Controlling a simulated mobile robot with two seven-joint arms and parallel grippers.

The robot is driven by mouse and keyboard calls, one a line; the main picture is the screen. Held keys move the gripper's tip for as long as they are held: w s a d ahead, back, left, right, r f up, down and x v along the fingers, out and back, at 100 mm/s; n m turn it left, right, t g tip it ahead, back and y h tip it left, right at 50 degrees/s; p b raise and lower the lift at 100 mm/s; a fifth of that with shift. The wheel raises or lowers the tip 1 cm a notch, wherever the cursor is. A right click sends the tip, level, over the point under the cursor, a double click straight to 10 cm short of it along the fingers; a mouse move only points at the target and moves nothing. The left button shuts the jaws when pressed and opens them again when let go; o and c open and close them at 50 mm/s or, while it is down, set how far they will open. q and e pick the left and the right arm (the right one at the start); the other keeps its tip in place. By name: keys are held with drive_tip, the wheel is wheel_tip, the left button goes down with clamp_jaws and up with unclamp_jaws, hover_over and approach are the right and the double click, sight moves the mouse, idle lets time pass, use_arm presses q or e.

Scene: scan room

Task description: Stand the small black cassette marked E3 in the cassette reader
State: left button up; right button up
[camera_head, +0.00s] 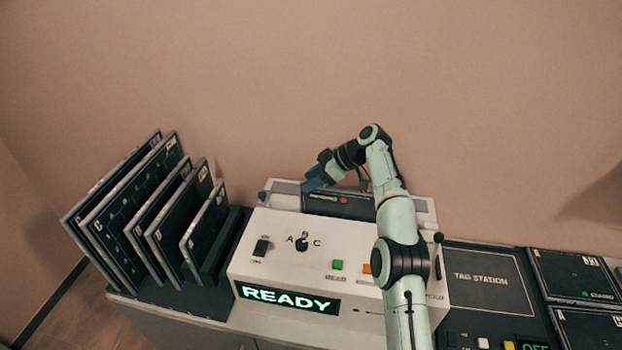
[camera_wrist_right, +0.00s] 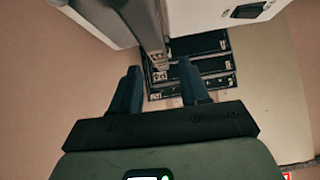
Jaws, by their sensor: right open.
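Several black cassettes stand tilted in a rack at the left in the head view, the smallest (camera_head: 205,220) nearest the reader. Their markings are too small to tell which is E3. My left gripper is out of view.
My right arm crosses over the reader's right side and hides part of it. A dark tag station (camera_head: 480,278) lies to the right, with flat dark cassettes (camera_head: 572,275) beyond it. A bare wall stands close behind the reader.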

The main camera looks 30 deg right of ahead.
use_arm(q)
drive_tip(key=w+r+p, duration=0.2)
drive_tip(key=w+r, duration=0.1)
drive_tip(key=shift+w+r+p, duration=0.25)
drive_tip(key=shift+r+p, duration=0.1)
use_arm(e)
drive_tip(key=v, duration=1.3)
drive_tip(key=shift+r, duration=0.1)
